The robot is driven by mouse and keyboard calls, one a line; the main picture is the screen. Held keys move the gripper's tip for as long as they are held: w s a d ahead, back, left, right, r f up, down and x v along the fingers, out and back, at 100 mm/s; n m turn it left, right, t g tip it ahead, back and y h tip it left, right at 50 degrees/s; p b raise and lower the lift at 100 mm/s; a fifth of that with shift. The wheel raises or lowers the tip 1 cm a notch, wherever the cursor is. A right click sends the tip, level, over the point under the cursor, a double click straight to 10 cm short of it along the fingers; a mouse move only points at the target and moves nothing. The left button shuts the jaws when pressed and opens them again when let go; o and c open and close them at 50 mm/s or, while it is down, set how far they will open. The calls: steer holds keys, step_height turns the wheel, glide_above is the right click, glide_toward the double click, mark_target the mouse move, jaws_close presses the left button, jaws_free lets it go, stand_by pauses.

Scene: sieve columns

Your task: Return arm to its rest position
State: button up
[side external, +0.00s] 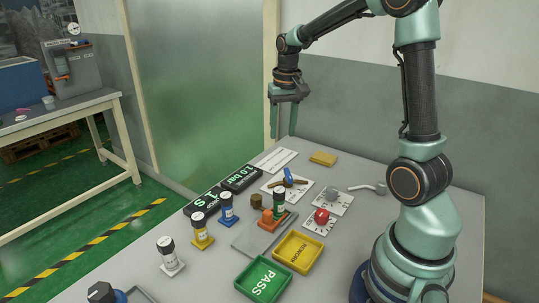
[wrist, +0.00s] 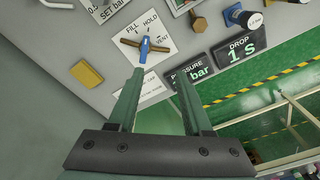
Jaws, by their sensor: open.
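My gripper (side external: 282,118) hangs above the far end of the grey table (side external: 390,178), fingers pointing down, with nothing between them. In the wrist view its two fingers (wrist: 160,100) are spread apart and empty. A blue-handled valve on a FILL/HOLD/VENT plate (wrist: 146,47) lies past the fingertips, and it also shows on the table in the side view (side external: 288,180). My arm is raised, reaching up and to the left from its base at the right.
Several capped columns on coloured bases, such as the yellow one (side external: 201,232), stand at the left front. A green PASS tray (side external: 262,281) and yellow REWORK tray (side external: 298,252) sit nearby. Black displays (side external: 241,177) and a yellow block (side external: 323,158) lie farther back.

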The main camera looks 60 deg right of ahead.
steer(key=s+a+r+n+t, duration=0.2)
steer(key=s+a, duration=0.3)
steer(key=a, duration=0.3)
steer(key=s+a+r+n+t, duration=0.2)
steer(key=s+a+r+n, duration=0.1)
steer(key=a, duration=0.6)
steer(key=shift+s+r+n+t, duration=0.35)
steer(key=shift+s+n, duration=0.5)
steer(key=shift+n, duration=0.35)
